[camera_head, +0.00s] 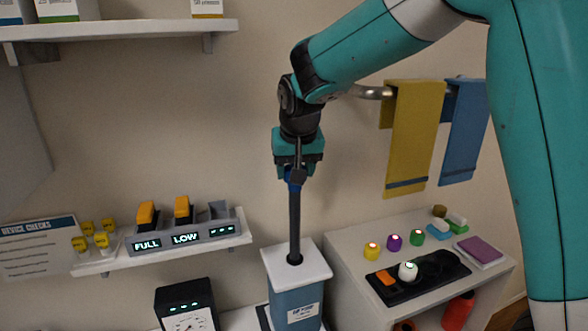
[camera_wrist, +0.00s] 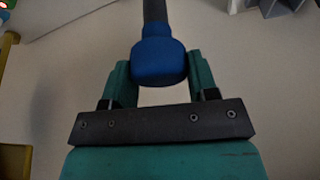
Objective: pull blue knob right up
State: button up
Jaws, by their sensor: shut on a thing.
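The blue knob (camera_wrist: 158,63) sits between the two green fingers of my gripper (camera_wrist: 158,78) in the wrist view, with a finger against each side. In the head view the knob (camera_head: 294,184) is a small blue patch, mostly hidden by my gripper (camera_head: 296,172). A dark rod (camera_head: 295,220) runs from the knob straight down into a hole in the white top of a blue-grey box (camera_head: 296,288). A long stretch of the rod shows above the box. The rod stands upright.
A shelf with FULL and LOW displays (camera_head: 185,238) is on the left. A black gauge (camera_head: 187,306) stands below it. A white cabinet (camera_head: 345,262) with colored knobs is on the right. Yellow (camera_head: 412,140) and blue (camera_head: 463,140) cloths hang behind. An upper shelf (camera_head: 120,29) is at top left.

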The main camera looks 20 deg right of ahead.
jog(key=shift+w+r, duration=0.15)
jog(key=shift+r, duration=0.3)
jog(key=o, duration=1.1)
jog(key=shift+o, duration=0.9)
jog(key=shift+f, duration=0.15)
jog(key=b+v, duration=0.3)
jog(key=v, duration=1.4)
jog(key=shift+s+b, duration=0.3)
jog(key=shift+s, duration=0.05)
jog(key=shift+a, duration=0.1)
